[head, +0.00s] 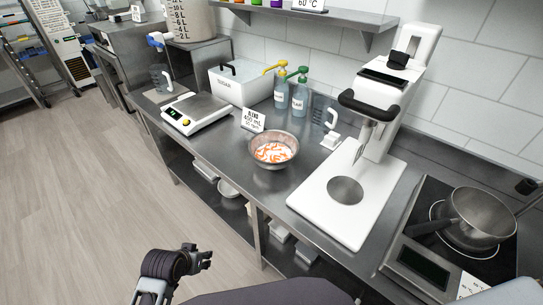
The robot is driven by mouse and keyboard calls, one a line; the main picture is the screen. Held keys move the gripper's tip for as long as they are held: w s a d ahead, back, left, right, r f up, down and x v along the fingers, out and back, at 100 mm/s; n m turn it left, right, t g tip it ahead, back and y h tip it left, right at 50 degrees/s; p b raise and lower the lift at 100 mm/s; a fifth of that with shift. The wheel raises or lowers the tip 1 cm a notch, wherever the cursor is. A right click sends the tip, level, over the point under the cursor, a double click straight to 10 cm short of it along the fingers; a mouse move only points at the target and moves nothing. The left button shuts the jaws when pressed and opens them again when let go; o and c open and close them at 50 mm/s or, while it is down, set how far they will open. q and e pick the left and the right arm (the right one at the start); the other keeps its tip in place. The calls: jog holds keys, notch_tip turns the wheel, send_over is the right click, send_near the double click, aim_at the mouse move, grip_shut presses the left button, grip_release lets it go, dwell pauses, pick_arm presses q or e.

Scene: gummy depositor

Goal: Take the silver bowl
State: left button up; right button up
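The silver bowl (273,150) stands upright on the steel worktop, in the middle of the head view. It holds white and orange pieces. My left gripper (207,258) is low in the view, in front of the worktop and well apart from the bowl. Its fingers point right and nothing shows between them, but at this angle I cannot tell how far they are spread. My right gripper is not in view.
A white depositor machine (325,205) stands right of the bowl. A label card (253,120) and a scale (197,112) are to its left. Two pump bottles (300,97) and a jug (323,112) stand behind. A pan (478,215) sits on a cooktop at far right.

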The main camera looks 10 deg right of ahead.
pick_arm(q)
jog(key=w+d+r+m+t+h, duration=0.1)
jog(key=w+d+r+m+h, duration=0.4)
jog(key=d+r, duration=0.6)
jog(key=w+d+r+m+t+h, duration=0.1)
jog(key=w+d+r+m+h, duration=0.4)
jog(key=w+d+r, duration=0.4)
jog(key=shift+w+d+r+m+b, duration=0.4)
jog(key=shift+d+r+m, duration=0.3)
jog(key=shift+d+r, duration=1.1)
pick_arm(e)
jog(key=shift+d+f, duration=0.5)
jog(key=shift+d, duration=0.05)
pick_arm(q)
jog(key=shift+a+r, duration=0.35)
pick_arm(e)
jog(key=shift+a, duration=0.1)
pick_arm(q)
jog(key=x, duration=0.8)
jog(key=shift+w+d+p, duration=0.2)
jog(key=shift+d+p, duration=0.05)
jog(key=shift+p, duration=0.05)
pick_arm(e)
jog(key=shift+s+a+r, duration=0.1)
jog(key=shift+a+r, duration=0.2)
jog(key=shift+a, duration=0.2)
pick_arm(q)
jog(key=shift+d+f, duration=0.1)
jog(key=shift+f, duration=0.05)
